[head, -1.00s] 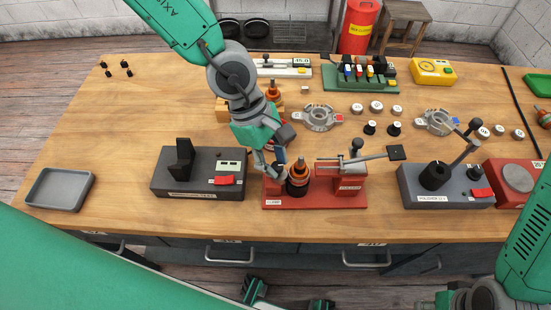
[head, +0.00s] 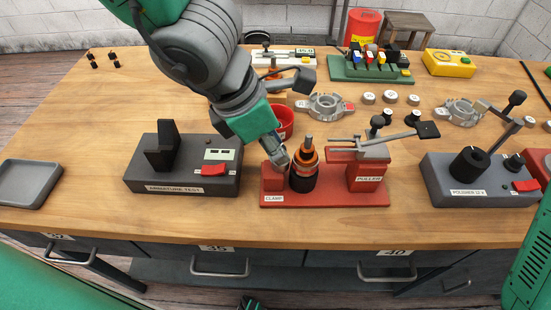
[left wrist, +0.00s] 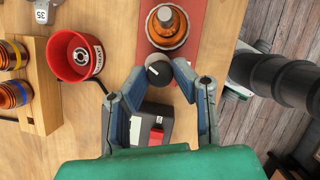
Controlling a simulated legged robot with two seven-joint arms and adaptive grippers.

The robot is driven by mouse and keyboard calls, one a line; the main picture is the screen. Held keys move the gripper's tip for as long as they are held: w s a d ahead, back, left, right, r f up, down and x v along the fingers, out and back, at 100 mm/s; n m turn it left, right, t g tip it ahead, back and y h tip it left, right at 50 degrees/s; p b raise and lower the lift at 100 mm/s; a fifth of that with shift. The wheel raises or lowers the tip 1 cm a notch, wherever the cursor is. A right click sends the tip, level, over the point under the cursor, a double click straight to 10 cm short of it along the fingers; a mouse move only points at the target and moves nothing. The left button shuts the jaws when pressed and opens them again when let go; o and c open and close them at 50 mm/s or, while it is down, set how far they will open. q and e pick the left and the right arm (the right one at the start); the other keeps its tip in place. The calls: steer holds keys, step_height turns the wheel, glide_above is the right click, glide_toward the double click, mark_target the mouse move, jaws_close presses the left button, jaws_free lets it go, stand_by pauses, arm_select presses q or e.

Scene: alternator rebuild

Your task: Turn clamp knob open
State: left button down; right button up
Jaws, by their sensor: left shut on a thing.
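The red clamp fixture (head: 325,200), labelled CLAMP, stands near the front of the bench. A rotor with orange windings and a metal shaft (head: 304,168) stands upright in it, and shows at the top of the left wrist view (left wrist: 167,22). The round dark clamp knob (left wrist: 158,71), with a white mark on its face, sits beside the rotor. My left gripper (left wrist: 159,76) is shut on this knob, one finger on each side. In the head view my left gripper (head: 277,156) is at the fixture's left end and hides the knob. My right gripper is not in view.
The puller (head: 366,172), with a long lever, stands on the fixture's right end. The armature tester (head: 188,180) is to the left, the polisher (head: 470,190) to the right. A red bowl (left wrist: 67,56) lies close behind. The front bench strip is clear.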

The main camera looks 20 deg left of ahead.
arm_select(q)
steer(key=n+t+y+b, duration=0.1)
steer(key=n+b, duration=0.1)
steer(key=n, duration=0.1)
steer(key=shift+d+n+b, duration=0.1)
steer(key=shift+n+b, duration=0.2)
steer(key=shift+b, duration=0.1)
steer(key=shift+r+n+y+b, duration=0.15)
steer(key=shift+n+y+b, duration=0.5)
steer(key=shift+n, duration=0.75)
steer(key=shift+t, duration=0.3)
steer(key=c, duration=1.3)
jaws_free()
steer(key=shift+d, duration=0.1)
